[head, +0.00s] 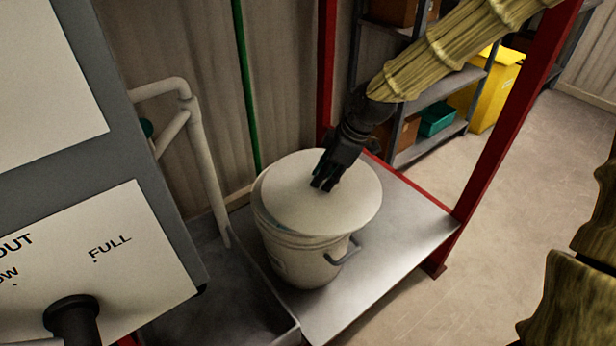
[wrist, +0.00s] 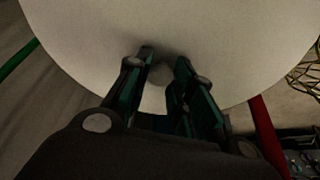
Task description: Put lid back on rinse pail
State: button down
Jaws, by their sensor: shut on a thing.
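The rinse pail (head: 296,258) is a white bucket with a grey side handle, standing upright on a metal shelf. The round off-white lid (head: 290,185) is over the pail's mouth and hides it. The lid lies a little to the right of the pail, whose rim shows at the left. I cannot tell whether the lid touches the rim all round. My gripper (head: 325,184) is at the lid's middle, shut on its small knob. In the wrist view, the fingers (wrist: 164,62) flank the pale knob, and the lid (wrist: 235,45) fills the upper part.
The metal shelf (head: 405,215) has bare room right of the pail, with red posts (head: 505,110) around it. A pale pipe (head: 205,175) and a grey trough (head: 215,300) are at the left. A panel (head: 90,250) stands near left. Shelving (head: 435,90) and a yellow bin (head: 495,90) are behind.

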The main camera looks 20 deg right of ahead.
aim_at(309, 175)
jog(key=w+a, duration=0.1)
jog(key=w, duration=0.2)
jog(key=w+a, duration=0.1)
jog(key=w, duration=0.1)
jog(key=shift+a+f, duration=0.25)
jog(key=shift+a, duration=0.1)
jog(key=shift+f, duration=1.75)
jog(key=shift+f, duration=0.35)
jog(key=c, duration=1.2)
grip_release()
jog(key=shift+c, duration=0.2)
jog(key=shift+r, duration=0.1)
jog(key=shift+r, duration=0.3)
jog(key=v, duration=1.2)
jog(key=shift+p, duration=0.3)
